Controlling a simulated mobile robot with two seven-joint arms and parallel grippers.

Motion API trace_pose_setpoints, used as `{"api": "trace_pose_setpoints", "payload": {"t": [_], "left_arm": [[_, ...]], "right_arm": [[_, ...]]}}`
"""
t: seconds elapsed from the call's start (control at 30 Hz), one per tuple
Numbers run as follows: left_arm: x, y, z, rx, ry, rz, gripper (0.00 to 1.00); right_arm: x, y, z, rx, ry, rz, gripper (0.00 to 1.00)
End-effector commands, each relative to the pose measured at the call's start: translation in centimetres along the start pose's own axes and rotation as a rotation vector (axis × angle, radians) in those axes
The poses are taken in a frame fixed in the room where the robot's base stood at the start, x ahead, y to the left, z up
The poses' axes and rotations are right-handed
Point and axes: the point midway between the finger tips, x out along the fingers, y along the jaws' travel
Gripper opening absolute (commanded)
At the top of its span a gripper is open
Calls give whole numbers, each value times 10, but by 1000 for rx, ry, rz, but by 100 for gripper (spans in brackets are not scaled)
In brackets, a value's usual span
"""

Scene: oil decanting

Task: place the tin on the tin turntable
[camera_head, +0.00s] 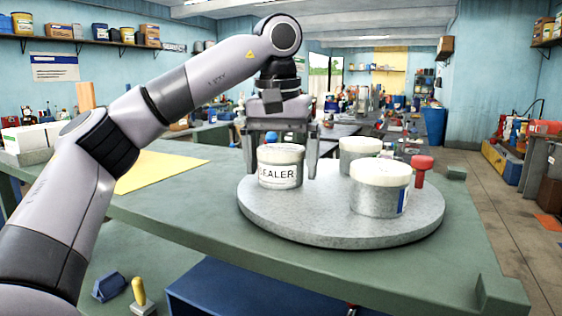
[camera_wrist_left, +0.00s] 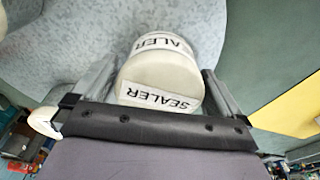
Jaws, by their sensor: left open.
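The tin labelled SEALER (camera_head: 281,168) stands upright on the left part of the round grey turntable (camera_head: 300,228). My left gripper (camera_head: 280,160) comes down over this tin from above, with one finger on each side of it. Its jaws are open. In the left wrist view the tin (camera_wrist_left: 160,75) sits between the two fingers, with a gap visible at the sides. The turntable surface (camera_wrist_left: 80,45) shows behind it. My right gripper is in neither view.
Two more pale tins stand on the turntable, one at the front right (camera_head: 379,198) and one behind (camera_head: 358,152). A red-topped object (camera_head: 421,168) is at the turntable's right edge. A yellow sheet (camera_head: 160,170) lies on the green bench at left.

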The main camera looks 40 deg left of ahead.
Motion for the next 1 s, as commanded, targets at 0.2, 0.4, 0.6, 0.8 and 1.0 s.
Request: {"api": "trace_pose_setpoints", "payload": {"t": [0.2,0.4,0.6,0.8,1.0], "left_arm": [[-27,0,0,-1,4,1,100],[-49,0,0,-1,4,1,100],[-64,0,0,-1,2,0,100],[-68,0,0,1,2,1,100],[-67,0,0,0,1,1,100]], "right_arm": [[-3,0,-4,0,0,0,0],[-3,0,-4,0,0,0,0],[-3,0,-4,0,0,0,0],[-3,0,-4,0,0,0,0],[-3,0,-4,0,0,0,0]]}}
